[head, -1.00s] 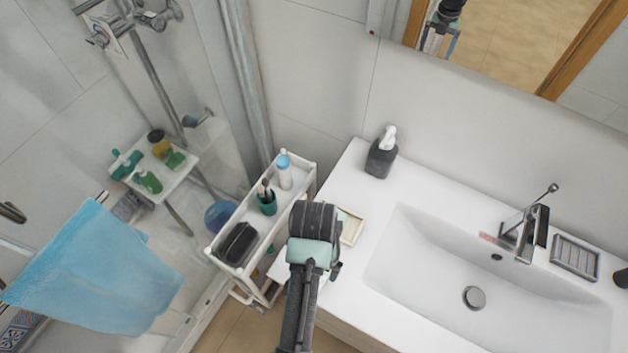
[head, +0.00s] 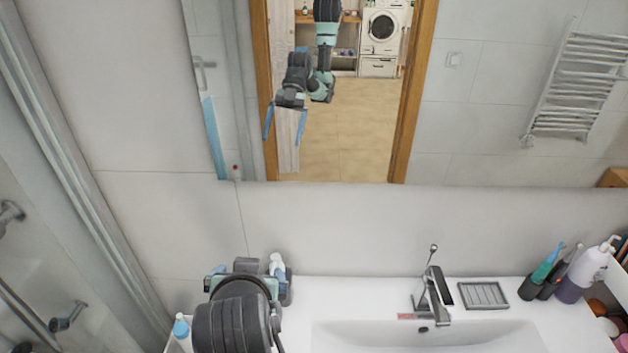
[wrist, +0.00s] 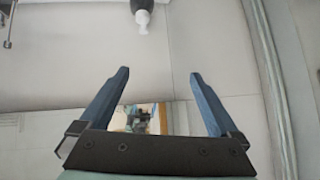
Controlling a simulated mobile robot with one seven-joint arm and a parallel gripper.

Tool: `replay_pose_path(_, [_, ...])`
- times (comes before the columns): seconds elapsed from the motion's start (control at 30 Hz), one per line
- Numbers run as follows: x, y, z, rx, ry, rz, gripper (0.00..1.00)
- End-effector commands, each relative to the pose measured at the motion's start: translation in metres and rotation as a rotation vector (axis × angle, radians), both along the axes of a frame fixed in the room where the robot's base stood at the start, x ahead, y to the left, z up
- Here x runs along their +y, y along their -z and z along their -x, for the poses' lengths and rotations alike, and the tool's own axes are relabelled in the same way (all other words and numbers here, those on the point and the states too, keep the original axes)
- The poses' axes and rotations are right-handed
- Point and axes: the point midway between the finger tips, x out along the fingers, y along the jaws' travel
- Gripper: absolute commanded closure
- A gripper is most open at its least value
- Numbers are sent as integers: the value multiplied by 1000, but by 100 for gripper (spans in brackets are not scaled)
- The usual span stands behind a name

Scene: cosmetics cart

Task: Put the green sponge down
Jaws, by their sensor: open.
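I see no green sponge in either view now. My gripper (wrist: 158,73) is open in the wrist view, with its two blue fingers apart and nothing between them. In the head view it is largely hidden behind my arm at the lower left of centre. Its reflection in the mirror also shows spread blue fingers with nothing held.
A dark soap dispenser with a white pump (head: 277,263) stands close to the gripper on the white counter. The sink (head: 430,337), faucet (head: 436,297) and soap dish (head: 483,295) are to the right. The mirror (head: 480,110) and wall are behind. A blue-capped bottle (head: 181,328) shows at lower left.

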Motion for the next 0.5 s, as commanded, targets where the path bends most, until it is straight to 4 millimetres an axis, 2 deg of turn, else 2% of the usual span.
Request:
replay_pose_path(0.03, [-9,-51,-17,-158,9,-12,3])
replay_pose_path(0.07, [-14,-81,-24,-251,13,-14,3])
replay_pose_path(0.1, [-22,-121,-29,-373,20,-17,3])
replay_pose_path(0.17, [-34,-181,-31,-557,32,-15,3])
replay_pose_path(0.2, [-43,-221,-27,-678,45,-8,3])
replay_pose_path(0.27, [-56,-278,-13,-856,64,4,3])
replay_pose_path(0.3, [-65,-313,0,-968,78,13,3])
replay_pose_path(0.4, [-83,-384,38,-1211,115,45,3])
replay_pose_path(0.5, [-95,-430,75,-1389,147,73,3])
